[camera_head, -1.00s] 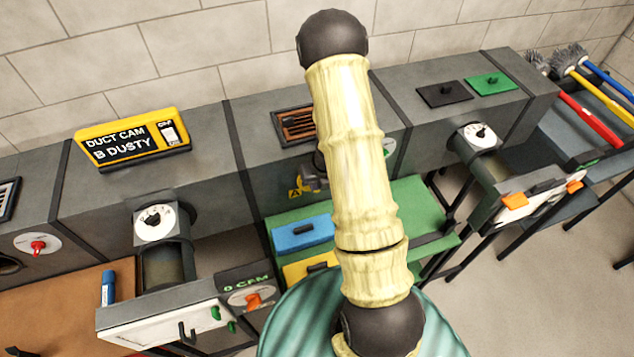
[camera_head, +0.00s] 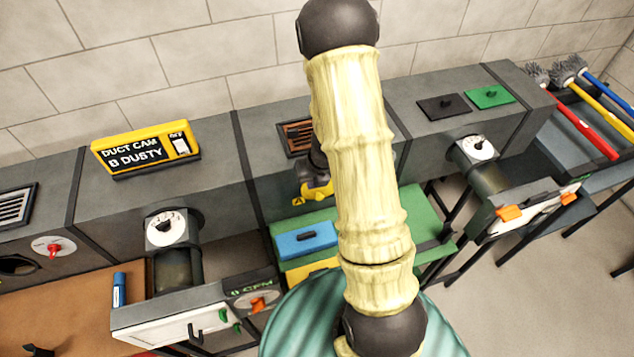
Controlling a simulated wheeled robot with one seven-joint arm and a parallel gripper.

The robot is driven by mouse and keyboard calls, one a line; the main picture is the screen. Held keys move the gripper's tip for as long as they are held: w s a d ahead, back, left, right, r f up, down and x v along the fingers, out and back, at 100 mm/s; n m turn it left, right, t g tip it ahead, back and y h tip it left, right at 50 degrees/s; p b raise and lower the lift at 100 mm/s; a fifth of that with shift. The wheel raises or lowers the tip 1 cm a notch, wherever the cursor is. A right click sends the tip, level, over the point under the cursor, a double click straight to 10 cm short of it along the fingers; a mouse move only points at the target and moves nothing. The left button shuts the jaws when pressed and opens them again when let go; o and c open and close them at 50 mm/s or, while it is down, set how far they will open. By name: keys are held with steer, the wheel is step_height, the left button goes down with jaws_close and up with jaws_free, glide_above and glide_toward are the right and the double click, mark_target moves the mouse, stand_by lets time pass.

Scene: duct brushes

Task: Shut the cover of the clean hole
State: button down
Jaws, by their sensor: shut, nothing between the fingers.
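My gripper (camera_head: 315,190) is small and partly hidden behind my pale yellow arm. It is shut and empty, close to the front of the middle duct section (camera_head: 262,172). At the far left, an open dark hole (camera_head: 17,265) shows in the duct front. A round white cover with a red knob (camera_head: 53,247) sits beside that hole, to its right. The hole and cover of the middle section are hidden behind my arm and gripper. I cannot tell from the labels which hole is the clean one.
A yellow display (camera_head: 146,152) reading "DUCT CAM B DUSTY" stands on the duct. A blue block (camera_head: 304,238) lies on the green shelf (camera_head: 432,228) below the gripper. Dial pipes (camera_head: 172,228) (camera_head: 478,149) jut forward on both sides. Brushes (camera_head: 590,125) lie at the far right.

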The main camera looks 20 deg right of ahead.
steer(key=r, duration=0.2)
steer(key=a+r+p, duration=0.1)
steer(key=shift+s+r, duration=0.3)
step_height(320, 180, up, 10)
steer(key=s+m+t+h, duration=0.1)
steer(key=s+m+h, duration=0.1)
steer(key=m, duration=1.6)
steer(key=s+a+r+m, duration=0.2)
steer(key=s+m, duration=0.3)
steer(key=m, duration=0.3)
steer(key=s+a+r+m+g, duration=0.1)
steer(key=s+a+r+m, duration=0.1)
steer(key=s+m, duration=0.3)
steer(key=r+m, duration=0.1)
steer(key=m, duration=0.3)
steer(key=shift+a+r+y, duration=0.25)
steer(key=shift+a+y, duration=0.15)
